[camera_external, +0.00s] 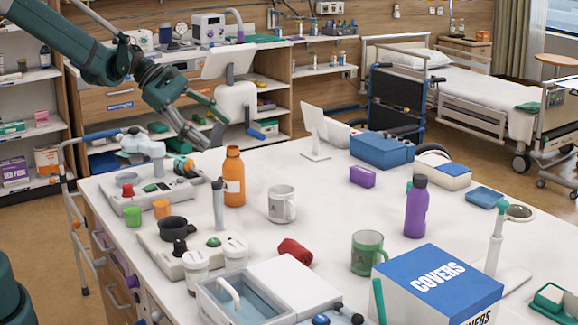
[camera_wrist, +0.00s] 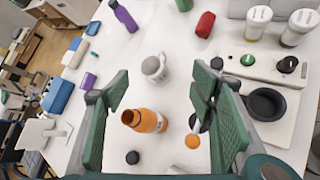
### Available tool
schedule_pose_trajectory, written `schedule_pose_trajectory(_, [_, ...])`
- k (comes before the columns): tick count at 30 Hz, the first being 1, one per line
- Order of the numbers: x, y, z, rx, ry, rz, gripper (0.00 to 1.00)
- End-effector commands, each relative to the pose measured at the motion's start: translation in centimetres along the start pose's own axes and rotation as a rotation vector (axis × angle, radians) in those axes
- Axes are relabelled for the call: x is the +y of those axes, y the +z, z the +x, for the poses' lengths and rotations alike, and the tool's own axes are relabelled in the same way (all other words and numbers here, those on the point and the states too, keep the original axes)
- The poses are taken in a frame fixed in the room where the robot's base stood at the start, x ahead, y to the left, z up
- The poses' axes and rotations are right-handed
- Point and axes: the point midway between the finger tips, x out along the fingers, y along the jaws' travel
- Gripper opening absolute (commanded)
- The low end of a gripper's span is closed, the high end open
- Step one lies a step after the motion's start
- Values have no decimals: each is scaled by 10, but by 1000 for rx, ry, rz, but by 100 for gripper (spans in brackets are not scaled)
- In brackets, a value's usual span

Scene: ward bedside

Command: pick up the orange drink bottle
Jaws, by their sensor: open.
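The orange drink bottle (camera_external: 234,178) stands upright on the white table, with a pale label on its side. It also shows in the wrist view (camera_wrist: 146,120), between the two fingers and nearer the left one, with its top towards me. My gripper (camera_external: 207,132) is above and a little left of the bottle in the external view. In the wrist view my gripper (camera_wrist: 163,100) has its green fingers wide apart with nothing held between them. The fingers appear apart from the bottle.
A white mug (camera_external: 282,204) stands right of the bottle. A grey upright handle (camera_external: 218,204) is close in front of it. A purple bottle (camera_external: 416,208) stands farther right.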

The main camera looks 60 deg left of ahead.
Motion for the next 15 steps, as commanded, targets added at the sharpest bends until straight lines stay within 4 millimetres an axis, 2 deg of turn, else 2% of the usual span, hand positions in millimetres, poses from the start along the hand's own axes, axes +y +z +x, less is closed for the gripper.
schedule_pose_trajectory(6, [30,-30,-5,-78,26,-167,56])
schedule_pose_trajectory(15, [62,-72,-15,-192,49,-379,56])
